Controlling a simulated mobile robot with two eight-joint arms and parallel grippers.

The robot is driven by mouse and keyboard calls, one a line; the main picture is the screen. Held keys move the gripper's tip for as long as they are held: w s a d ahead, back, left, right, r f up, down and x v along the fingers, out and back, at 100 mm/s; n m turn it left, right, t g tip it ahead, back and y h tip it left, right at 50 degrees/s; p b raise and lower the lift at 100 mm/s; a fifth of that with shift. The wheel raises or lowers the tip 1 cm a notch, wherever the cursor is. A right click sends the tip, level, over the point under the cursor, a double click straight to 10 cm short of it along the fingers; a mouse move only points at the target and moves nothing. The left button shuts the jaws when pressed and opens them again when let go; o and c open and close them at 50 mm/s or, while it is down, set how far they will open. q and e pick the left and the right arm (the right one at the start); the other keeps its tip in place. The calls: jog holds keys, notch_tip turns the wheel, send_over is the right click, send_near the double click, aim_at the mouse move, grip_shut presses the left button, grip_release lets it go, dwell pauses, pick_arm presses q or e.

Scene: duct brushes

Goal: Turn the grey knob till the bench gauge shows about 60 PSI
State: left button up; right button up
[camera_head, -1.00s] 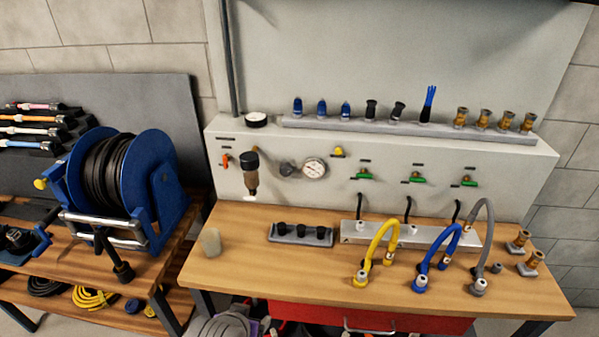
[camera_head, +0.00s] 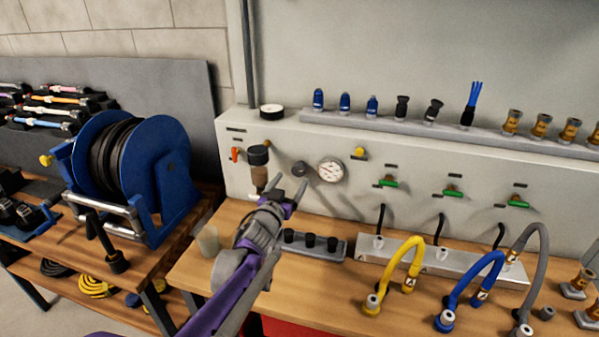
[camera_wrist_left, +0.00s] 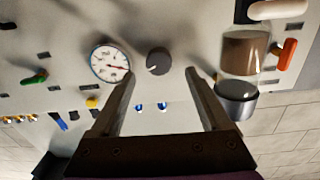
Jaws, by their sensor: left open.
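The grey knob (camera_head: 299,168) sits on the pale panel, just left of the round white bench gauge (camera_head: 331,170). My left gripper (camera_head: 286,187) is open and empty, in front of the panel, just below and left of the knob in the head view. In the left wrist view, which is upside down, the knob (camera_wrist_left: 158,61) shows between and just beyond the spread fingertips (camera_wrist_left: 161,73). The gauge (camera_wrist_left: 110,63) is beside it, with a red needle; its figures are too small to read. My right gripper is not in view.
The filter with a dark cap (camera_head: 258,155) and amber bowl stands close left of the knob. An orange lever (camera_head: 235,154) is further left, a yellow knob (camera_head: 359,153) right of the gauge. A grey block with black sockets (camera_head: 325,254) lies on the bench below.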

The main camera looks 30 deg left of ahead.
aim_at(297, 171)
pick_arm(q)
jog(key=w, duration=0.4)
jog(key=w+a, duration=0.1)
jog(key=w, duration=0.1)
jog(key=shift+w, duration=0.1)
jog(key=shift+c, duration=0.2)
grip_shut()
jog(key=shift+m, duration=1.5)
jog(key=shift+m+p, duration=0.35)
jog(key=shift+m, duration=1.35)
